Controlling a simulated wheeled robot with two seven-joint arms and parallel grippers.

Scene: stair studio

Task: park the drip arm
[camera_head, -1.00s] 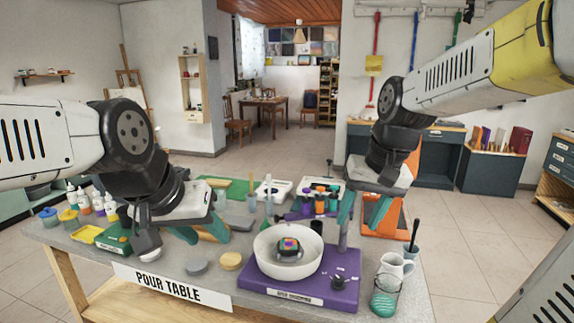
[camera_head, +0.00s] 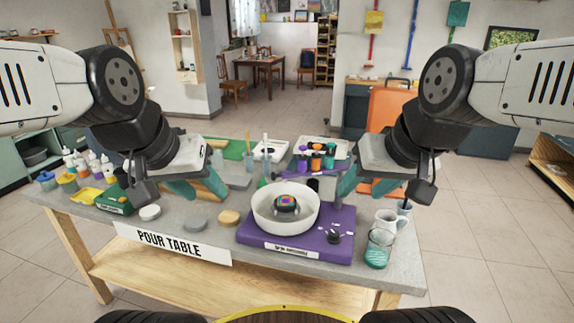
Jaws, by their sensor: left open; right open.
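The drip arm appears to be the purple holder (camera_head: 300,168) carrying several small colored bottles (camera_head: 316,158), behind and above the white bowl (camera_head: 264,216). The bowl stands on a purple base (camera_head: 338,222) and holds a small object with a colorful top (camera_head: 286,203). My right gripper (camera_head: 358,184) is open, with teal fingers just right of the holder and bowl; contact cannot be told. My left gripper (camera_head: 196,188) is open above the table's left half, apart from the bowl. The post that carries the holder is mostly hidden behind my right gripper and the bowl.
Paint bottles (camera_head: 86,163) and a green tray (camera_head: 114,205) are at left. Floor right of the table is clear.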

